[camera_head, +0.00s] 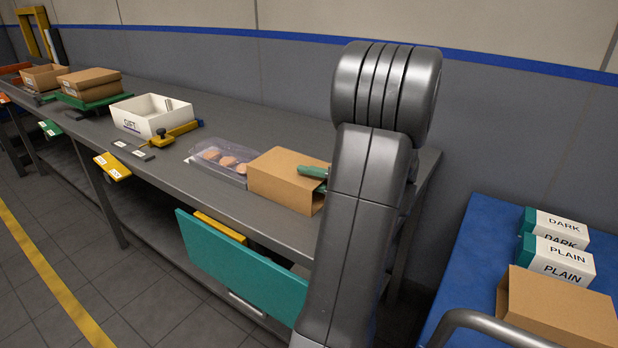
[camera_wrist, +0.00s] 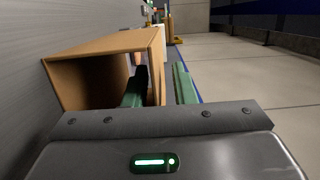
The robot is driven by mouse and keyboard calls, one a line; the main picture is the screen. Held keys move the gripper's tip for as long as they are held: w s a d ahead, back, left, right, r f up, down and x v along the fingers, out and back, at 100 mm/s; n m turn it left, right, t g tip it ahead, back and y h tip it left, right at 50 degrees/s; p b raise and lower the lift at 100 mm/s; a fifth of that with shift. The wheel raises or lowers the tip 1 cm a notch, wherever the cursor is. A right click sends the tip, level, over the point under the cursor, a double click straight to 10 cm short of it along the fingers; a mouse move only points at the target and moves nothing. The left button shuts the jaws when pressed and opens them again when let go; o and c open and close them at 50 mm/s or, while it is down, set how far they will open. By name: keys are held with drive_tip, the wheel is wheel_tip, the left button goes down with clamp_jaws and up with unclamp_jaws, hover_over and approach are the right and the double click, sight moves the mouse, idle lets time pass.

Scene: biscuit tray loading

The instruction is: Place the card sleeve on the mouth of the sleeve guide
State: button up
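The card sleeve (camera_head: 287,179) is a plain brown open-ended box on the bench, at the right end of a clear trough (camera_head: 201,163) with several round biscuits. The clear trough may be the sleeve guide; I cannot tell for sure. In the wrist view the sleeve (camera_wrist: 88,53) shows its open near end. My gripper (camera_wrist: 159,85) has green fingers set apart, one inside that opening and one outside its right wall, with gaps visible around the wall. In the head view my gripper (camera_head: 314,173) is at the sleeve's right end, partly hidden by my arm.
A white GIFT box (camera_head: 142,119) and a yellow clamp (camera_head: 177,134) stand left of the trough. A teal panel (camera_head: 240,268) hangs at the bench front. The blue table (camera_head: 480,225) holds a brown sleeve (camera_head: 560,310) and DARK and PLAIN boxes (camera_head: 560,260).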

drive_tip(key=v, duration=1.2)
drive_tip(key=shift+p, duration=0.35)
